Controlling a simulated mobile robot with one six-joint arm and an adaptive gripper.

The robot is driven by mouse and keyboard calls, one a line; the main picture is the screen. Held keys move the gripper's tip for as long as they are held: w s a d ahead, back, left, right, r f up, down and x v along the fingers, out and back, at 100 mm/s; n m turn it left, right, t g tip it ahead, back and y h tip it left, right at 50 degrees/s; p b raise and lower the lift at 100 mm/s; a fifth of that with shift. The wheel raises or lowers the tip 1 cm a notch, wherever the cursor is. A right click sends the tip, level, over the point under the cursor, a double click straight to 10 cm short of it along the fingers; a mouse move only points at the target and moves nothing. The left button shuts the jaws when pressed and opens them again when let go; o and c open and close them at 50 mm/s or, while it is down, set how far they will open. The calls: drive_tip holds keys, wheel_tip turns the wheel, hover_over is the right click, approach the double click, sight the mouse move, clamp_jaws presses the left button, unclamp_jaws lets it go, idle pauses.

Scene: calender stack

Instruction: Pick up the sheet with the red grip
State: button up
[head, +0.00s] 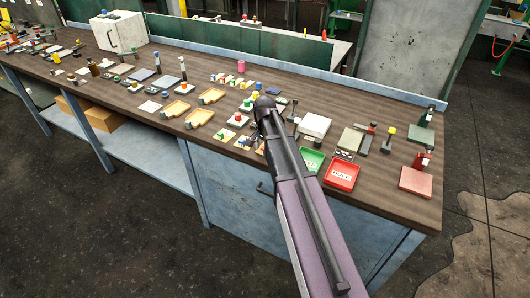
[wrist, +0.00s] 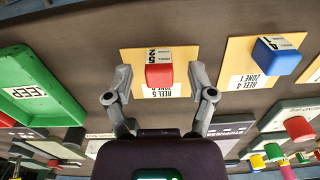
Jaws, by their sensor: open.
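In the wrist view, a red block grip (wrist: 159,75) stands on a tan sheet (wrist: 130,58) labelled REEL 5, with its zone number hard to read. My gripper (wrist: 160,73) is open, with one finger on each side of the red grip and visible gaps between. I cannot tell how high the fingertips are above the sheet. A second tan sheet (wrist: 238,52) labelled REEL 4 ZONE 1 bears a blue grip (wrist: 277,56), beside my right finger. In the head view my arm hides the fingers and most of this spot.
A green tray (wrist: 22,75) marked KEEP lies left in the wrist view; it also shows in the head view (head: 312,161). A red tray (head: 342,175) stands beside it. Another red grip (wrist: 298,128) is on a different piece. The bench (head: 380,205) is crowded around my gripper.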

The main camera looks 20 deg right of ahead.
idle(0.4)
clamp_jaws()
drive_tip(key=shift+r, duration=0.15)
wheel_tip(320, 180, up, 3)
drive_tip(key=p, duration=0.3)
drive_tip(key=shift+r, duration=0.1)
drive_tip(key=s+a+r+p, duration=0.1)
drive_tip(key=s+p, duration=0.1)
drive_tip(key=s, duration=1.4)
drive_tip(key=shift+a+r, duration=0.2)
drive_tip(key=shift+r, duration=0.1)
